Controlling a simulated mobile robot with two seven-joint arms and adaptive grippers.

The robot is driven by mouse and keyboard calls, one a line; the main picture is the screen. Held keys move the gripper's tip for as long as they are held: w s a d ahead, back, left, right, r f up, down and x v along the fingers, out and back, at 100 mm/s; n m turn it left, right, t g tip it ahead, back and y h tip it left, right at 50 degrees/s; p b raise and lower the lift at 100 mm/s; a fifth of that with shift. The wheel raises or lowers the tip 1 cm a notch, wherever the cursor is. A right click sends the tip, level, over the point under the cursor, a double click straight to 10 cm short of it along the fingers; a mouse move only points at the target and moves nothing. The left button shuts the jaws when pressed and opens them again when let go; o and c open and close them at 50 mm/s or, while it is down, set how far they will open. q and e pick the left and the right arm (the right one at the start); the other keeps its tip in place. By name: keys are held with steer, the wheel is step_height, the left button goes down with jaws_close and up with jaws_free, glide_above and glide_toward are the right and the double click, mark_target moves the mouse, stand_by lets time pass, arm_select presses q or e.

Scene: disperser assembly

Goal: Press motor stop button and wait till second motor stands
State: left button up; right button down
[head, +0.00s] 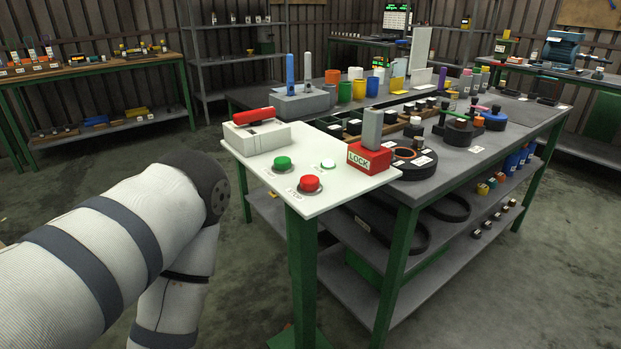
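A red stop button (310,183) sits at the near edge of a white control panel (340,193), with a label in front of it. A green button (282,162) is beside it to the left, and a small white button or lamp (328,163) is to the right. A red lever (254,116) lies on a pale switch box (256,137) at the panel's far left. A red block marked LOCK (370,157) stands at the panel's right edge. My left arm comes in from the left, its gripper out of view. My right gripper is out of view. I cannot identify the second motor.
The panel stands on green legs at the front of a long grey workbench (480,150) crowded with cups, discs and small parts. A wooden bench (90,68) and metal shelves are at the back left. The floor (245,270) between my arm and the panel is clear.

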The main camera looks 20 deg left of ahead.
arm_select(q)
jaws_close()
stand_by(1.1)
